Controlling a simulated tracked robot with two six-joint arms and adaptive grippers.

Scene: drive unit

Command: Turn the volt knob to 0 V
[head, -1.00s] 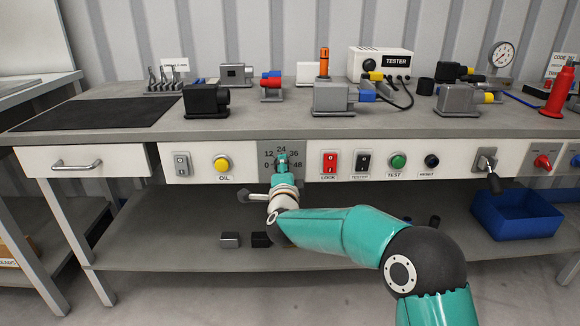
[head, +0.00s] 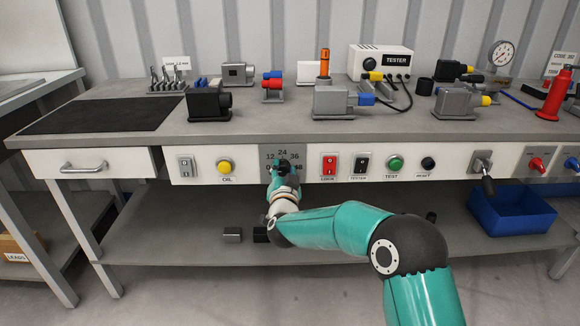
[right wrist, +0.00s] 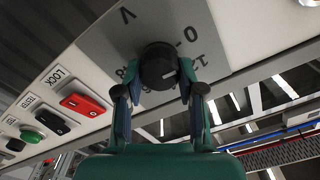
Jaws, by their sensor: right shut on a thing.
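The volt knob (right wrist: 158,66) is a round black knob on a grey dial plate (right wrist: 110,42) on the bench front. In the head view the plate (head: 266,165) shows 12, 24 and 36 above the gripper. My right gripper (head: 283,172) is in front of the plate and covers most of the knob. In the right wrist view the fingers (right wrist: 156,90) are shut on the knob, one on each side. A light mark on the knob faces lower right, away from the 0; its exact reading is unclear, with some numbers partly hidden. My left gripper is not in view.
The red LOCK switch (head: 329,165) and the black TESTER switch (head: 361,165) are right of the dial. The yellow OIL button (head: 224,166) is to its left. A lower shelf (head: 180,240) runs below, with a blue bin (head: 512,211) at right.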

